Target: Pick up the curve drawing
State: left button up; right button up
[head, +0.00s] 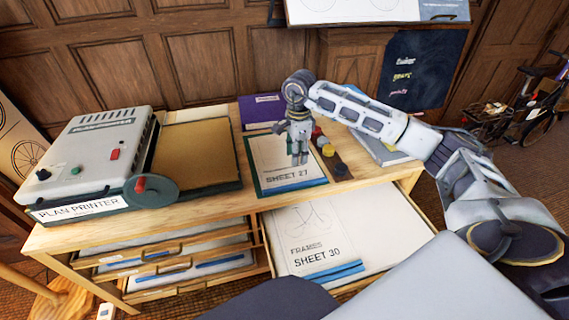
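A sheet marked SHEET 27 (270,158), white with a blue strip and a green border, lies flat on top of the wooden cabinet. Its drawing is too faint and too covered to tell whether it shows a curve. My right gripper (299,162) points down over the right part of this sheet and hides some of it. I see nothing held in it, but its finger gap is too small to judge. I cannot tell whether it touches the sheet. A second sheet, FRAMES SHEET 30 (310,228), lies in the open drawer. My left gripper is not in view.
A plan printer (95,150) with a red-knobbed wheel stands on the cabinet's left. A brown board (195,152) lies beside it. The open drawer (385,225) juts out in front.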

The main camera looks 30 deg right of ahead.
jog(key=shift+f, duration=0.1)
send_over(296, 184)
jog(key=shift+w+f, duration=0.1)
jog(key=shift+f, duration=4.15)
jog(key=shift+f, duration=2.6)
jog(key=shift+c, duration=0.2)
grip_shut()
